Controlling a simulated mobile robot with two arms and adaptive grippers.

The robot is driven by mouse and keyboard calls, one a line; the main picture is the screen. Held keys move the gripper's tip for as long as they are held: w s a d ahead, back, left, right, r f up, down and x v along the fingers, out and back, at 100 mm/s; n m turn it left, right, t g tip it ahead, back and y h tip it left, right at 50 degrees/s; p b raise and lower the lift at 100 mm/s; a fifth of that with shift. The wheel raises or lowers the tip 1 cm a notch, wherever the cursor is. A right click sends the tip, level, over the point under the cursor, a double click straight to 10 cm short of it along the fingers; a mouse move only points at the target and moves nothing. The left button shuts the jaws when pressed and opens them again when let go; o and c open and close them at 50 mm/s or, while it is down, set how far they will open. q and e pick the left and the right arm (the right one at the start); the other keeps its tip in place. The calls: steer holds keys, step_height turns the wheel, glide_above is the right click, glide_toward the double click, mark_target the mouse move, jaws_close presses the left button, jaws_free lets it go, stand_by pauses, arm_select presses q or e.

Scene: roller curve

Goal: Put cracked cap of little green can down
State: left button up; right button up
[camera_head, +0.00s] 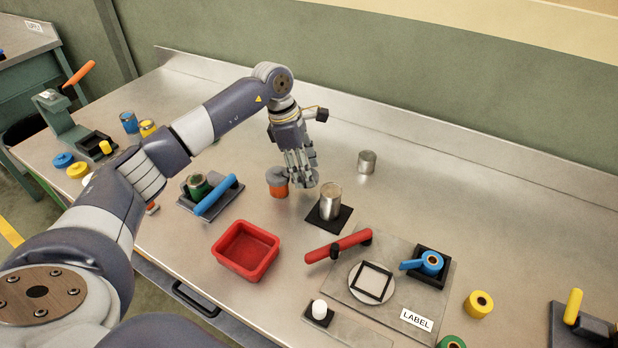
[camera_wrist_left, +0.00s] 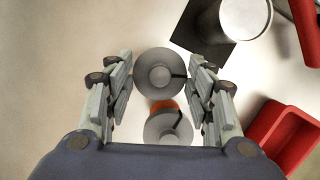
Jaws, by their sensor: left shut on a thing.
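My left gripper (camera_head: 303,182) is shut on a round grey cap (camera_wrist_left: 152,88). In the left wrist view the cap has a central knob and a dark crack line running to its right edge. The gripper points down over the bench, just right of an orange can (camera_head: 279,191) that bears another grey cap (camera_head: 275,174). That cap also shows a dark line in the left wrist view (camera_wrist_left: 160,132). The little green can (camera_head: 195,188) sits in a dark holder with a blue handle, left of the gripper, its top partly dark. My right gripper is not in view.
A silver can (camera_head: 331,200) on a black mat (camera_head: 318,219) stands close right of the gripper. Another metal can (camera_head: 367,162) is behind. A red tray (camera_head: 245,268) and a red-handled plate fixture (camera_head: 338,246) lie in front. Bare bench is free toward the back wall.

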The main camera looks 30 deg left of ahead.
mark_target(305, 191)
arm_select(q)
steer(key=shift+f+p, duration=0.3)
steer(key=shift+f, duration=1.9)
steer(key=o, duration=0.7)
steer(key=shift+r, duration=0.1)
